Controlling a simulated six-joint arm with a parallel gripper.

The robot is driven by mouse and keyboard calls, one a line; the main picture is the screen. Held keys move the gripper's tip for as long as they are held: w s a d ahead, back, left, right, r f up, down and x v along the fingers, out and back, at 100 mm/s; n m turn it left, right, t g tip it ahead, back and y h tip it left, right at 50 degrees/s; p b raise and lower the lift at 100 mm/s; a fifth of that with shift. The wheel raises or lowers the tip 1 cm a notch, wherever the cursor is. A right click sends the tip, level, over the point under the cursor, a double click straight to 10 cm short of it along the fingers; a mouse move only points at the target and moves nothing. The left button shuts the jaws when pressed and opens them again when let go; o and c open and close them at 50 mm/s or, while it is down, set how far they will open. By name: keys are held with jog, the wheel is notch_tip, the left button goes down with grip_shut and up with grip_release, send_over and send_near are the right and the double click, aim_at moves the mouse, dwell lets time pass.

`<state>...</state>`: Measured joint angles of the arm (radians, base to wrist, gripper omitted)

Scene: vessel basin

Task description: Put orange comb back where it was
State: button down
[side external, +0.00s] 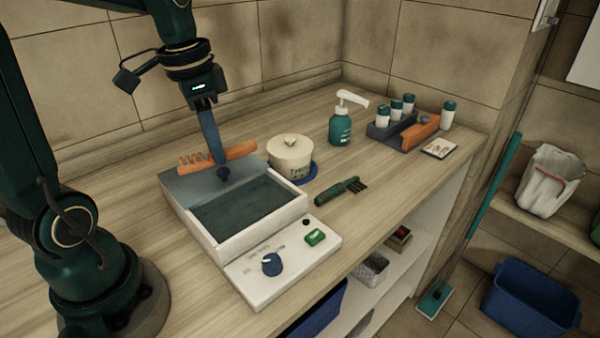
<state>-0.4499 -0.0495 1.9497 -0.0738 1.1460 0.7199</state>
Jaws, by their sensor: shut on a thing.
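The orange comb (240,152) is in my gripper (217,155), over the back of the basin unit. Its teeth show at the left end, and the comb lies roughly level, with its right end slightly higher. My gripper points down and is shut on the comb near its middle; the fingers hide part of it.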

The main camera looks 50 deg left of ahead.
jog(key=d+n, duration=0.1)
jog(key=w+d+r+n, duration=0.1)
jog(key=d, duration=0.1)
jog(key=w+d+r, duration=0.1)
jog(key=shift+w+d+n, duration=0.15)
jog(key=shift+d+n, duration=0.25)
dwell(0.5)
jog(key=a+m, duration=0.1)
jog(key=s+a+f, duration=0.1)
jog(key=a, duration=0.1)
jog(key=s+a+f+m, duration=0.1)
jog(key=shift+s+a+m, duration=0.15)
jog(key=shift+a+m, duration=0.15)
jog(key=shift+a, duration=0.1)
jog(key=shift+n, duration=0.9)
jog(key=s+a, duration=0.2)
jog(key=a, duration=0.1)
jog(key=s+a+f, duration=0.1)
jog(key=a, duration=0.1)
jog(key=shift+s, duration=0.35)
jog(key=shift+s+a+n, duration=0.35)
jog(key=shift+a+n, duration=0.05)
jog(key=shift+a, duration=0.25)
